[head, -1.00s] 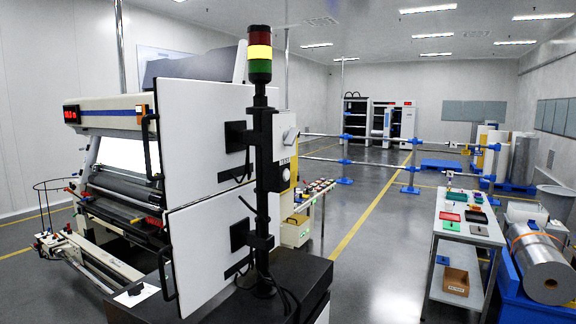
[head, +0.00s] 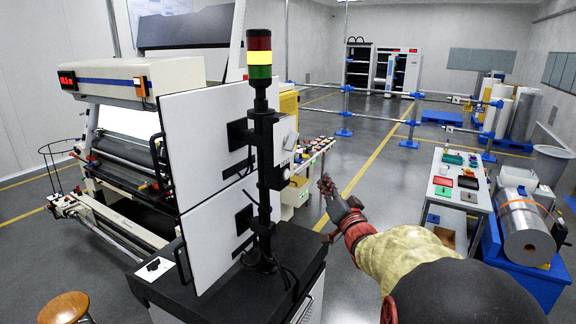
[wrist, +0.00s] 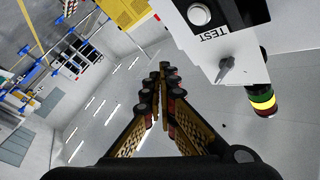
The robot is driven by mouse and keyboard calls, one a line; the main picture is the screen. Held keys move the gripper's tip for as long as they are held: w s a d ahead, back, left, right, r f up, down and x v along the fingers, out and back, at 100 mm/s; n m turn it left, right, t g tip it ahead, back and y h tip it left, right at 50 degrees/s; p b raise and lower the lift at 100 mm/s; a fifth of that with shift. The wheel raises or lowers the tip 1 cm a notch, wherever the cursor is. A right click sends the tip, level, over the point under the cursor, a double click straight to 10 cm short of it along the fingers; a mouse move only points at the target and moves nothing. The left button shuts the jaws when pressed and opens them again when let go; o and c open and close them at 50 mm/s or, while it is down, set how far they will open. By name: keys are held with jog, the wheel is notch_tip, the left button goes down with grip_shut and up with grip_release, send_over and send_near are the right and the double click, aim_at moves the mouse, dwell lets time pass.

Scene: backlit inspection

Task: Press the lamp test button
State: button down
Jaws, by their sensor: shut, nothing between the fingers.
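The lamp test button (wrist: 199,14) is a round whitish button on a light grey box (wrist: 218,40) in the wrist view. The word TEST is printed beside it, and a grey rotary knob (wrist: 226,70) sits on the same box. In the wrist view my gripper (wrist: 167,70) is shut and empty, with the button off to the upper right.
White panels (head: 205,150) stand left of the post, above a dark cabinet top (head: 200,250). A table with coloured trays (head: 466,183) and a wrapped roll (head: 527,233) are on the right. A wooden stool (head: 63,308) is at lower left. Open floor lies along the yellow line.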

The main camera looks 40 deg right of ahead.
aim_at(287, 175)
dwell(0.3)
jog(key=w+a+b, duration=0.1)
jog(key=w+a, duration=0.2)
jog(key=w, duration=0.5)
jog(key=shift+a, duration=0.2)
jog(key=shift+w, duration=0.1)
jog(key=shift+w+a+b, duration=0.35)
jog(key=shift+w+b, duration=0.35)
jog(key=shift+b, duration=0.45)
dwell(1.7)
jog(key=shift+s+d, duration=0.1)
jog(key=shift+s+d+b, duration=0.25)
jog(key=shift+s+b, duration=0.05)
jog(key=shift+s, duration=0.3)
jog(key=shift+s, duration=0.1)
